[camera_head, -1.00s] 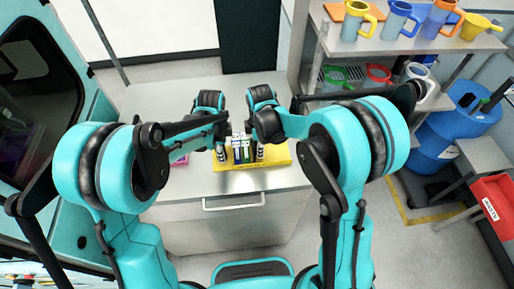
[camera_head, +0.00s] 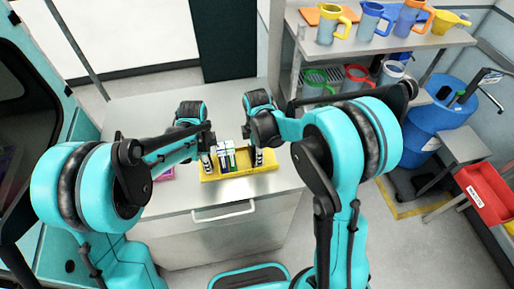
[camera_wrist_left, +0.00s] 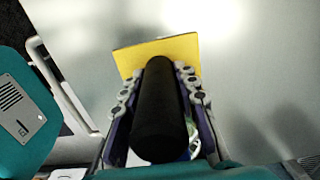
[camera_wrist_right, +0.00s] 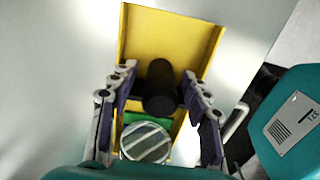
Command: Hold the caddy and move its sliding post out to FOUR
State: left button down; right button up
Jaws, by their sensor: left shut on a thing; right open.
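The yellow caddy (camera_head: 265,167) lies on the bench near its front edge. A black upright post (camera_wrist_left: 158,110) at its left end is held between the fingers of my left gripper (camera_head: 208,160), which is shut on it. My right gripper (camera_head: 260,157) is over the right part of the caddy. In the right wrist view its open fingers (camera_wrist_right: 155,92) stand either side of a second black post (camera_wrist_right: 160,78) within the yellow walls. No FOUR mark is readable.
A purple item (camera_head: 164,172) lies left of the caddy. The bench top (camera_head: 130,115) is clear behind it.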

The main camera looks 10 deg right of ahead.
notch_tip(320, 180, up, 12)
jog(key=shift+f, duration=0.15)
dwell(0.4)
pick_arm(q)
jog(key=c, duration=1.1)
grip_release()
jog(key=shift+o, duration=0.2)
jog(key=shift+r+p, duration=2.4)
jog(key=shift+r, duration=1.35)
pick_arm(e)
jog(key=shift+r, duration=2.4)
